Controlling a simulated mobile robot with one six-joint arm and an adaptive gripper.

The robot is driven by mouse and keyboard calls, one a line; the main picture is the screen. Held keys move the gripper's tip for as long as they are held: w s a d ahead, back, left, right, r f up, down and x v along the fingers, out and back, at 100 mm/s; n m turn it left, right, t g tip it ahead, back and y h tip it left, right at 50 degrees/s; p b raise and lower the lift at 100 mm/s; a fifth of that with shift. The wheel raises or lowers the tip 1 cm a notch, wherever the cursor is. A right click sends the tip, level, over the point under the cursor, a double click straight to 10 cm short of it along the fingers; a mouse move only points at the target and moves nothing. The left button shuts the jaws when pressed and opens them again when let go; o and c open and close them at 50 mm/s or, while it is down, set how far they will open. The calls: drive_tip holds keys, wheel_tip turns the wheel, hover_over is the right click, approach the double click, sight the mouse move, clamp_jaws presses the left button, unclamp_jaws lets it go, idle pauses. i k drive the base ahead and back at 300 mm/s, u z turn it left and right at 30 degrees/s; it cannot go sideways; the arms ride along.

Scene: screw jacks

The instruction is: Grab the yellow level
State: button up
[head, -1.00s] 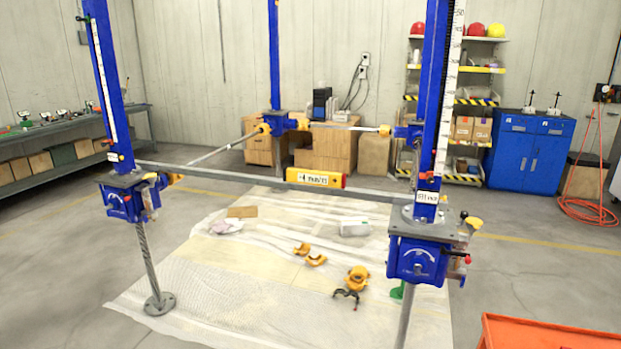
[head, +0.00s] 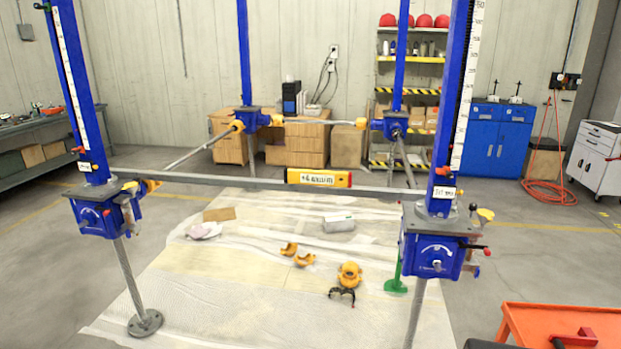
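The yellow level (head: 319,178) rests on the grey horizontal bar (head: 225,181) that spans the two front blue screw jacks. It has a white label with dark markings and a red end at the right. My gripper is not in view, so its state cannot be seen. Nothing covers the level from this side.
The left front jack (head: 100,213) and right front jack (head: 431,243) stand on either side. Yellow parts (head: 349,274) and a grey box (head: 339,224) lie on the sheeting (head: 230,263) below. An orange table (head: 568,327) stands at the lower right. Open floor lies left.

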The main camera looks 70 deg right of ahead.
sight(309, 177)
drive_tip(key=u, duration=0.05)
drive_tip(key=i, duration=0.8)
drive_tip(key=u, duration=0.05)
drive_tip(key=k, duration=0.15)
drive_tip(key=z, duration=2.8)
drive_tip(key=i, duration=0.65)
